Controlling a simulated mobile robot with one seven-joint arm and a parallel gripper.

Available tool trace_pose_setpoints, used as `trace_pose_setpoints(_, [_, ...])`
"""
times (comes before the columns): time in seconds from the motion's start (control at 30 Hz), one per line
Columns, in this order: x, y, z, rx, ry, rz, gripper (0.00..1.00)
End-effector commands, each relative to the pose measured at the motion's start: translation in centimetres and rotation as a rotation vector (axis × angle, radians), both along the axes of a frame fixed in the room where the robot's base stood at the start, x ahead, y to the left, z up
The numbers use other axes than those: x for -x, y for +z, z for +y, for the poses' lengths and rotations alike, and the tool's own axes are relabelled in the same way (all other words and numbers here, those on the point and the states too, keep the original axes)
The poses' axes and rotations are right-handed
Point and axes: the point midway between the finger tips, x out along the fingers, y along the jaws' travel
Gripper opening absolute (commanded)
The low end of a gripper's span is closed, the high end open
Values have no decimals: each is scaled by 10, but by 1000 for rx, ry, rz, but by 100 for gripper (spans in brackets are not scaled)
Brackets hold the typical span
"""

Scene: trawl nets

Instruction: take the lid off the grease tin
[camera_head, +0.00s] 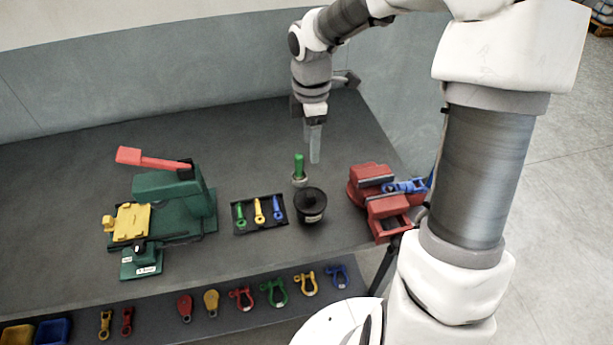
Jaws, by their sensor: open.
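The grease tin (311,216) is a dark round tin with a pale label, standing upright on the grey bench. A black lid (311,198) with a small knob sits on top of it. My gripper (314,155) points down above the bench, behind the tin in the picture, with its fingers apart from the tin and the lid. The gripper is open and I see nothing in it. The gap between its fingers is hard to make out from this side.
A green-handled tool (299,168) stands upright just left of and behind the tin. A black tray (259,214) of small coloured tools lies left. A red vise (378,196) stands right; a green machine (172,200) far left. Coloured shackles lie on the lower shelf (255,318).

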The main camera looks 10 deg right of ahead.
Motion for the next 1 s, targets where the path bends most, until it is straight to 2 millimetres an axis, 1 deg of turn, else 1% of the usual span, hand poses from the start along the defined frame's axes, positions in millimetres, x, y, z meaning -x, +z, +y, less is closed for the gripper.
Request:
trace_pose_setpoints(0.07, [0,-6,1,-6,13,6,65])
trace_pose_setpoints(0.17, [1,-22,2,-7,16,9,65])
trace_pose_setpoints(0.5, [1,-95,2,-6,14,9,65])
trace_pose_setpoints(0.6, [1,-111,2,-6,14,8,65])
trace_pose_setpoints(0.7, [1,-120,1,-5,12,6,65])
trace_pose_setpoints(0.87, [1,-129,2,-5,13,6,65])
trace_pose_setpoints(1.0, [3,-148,1,-5,13,8,65])
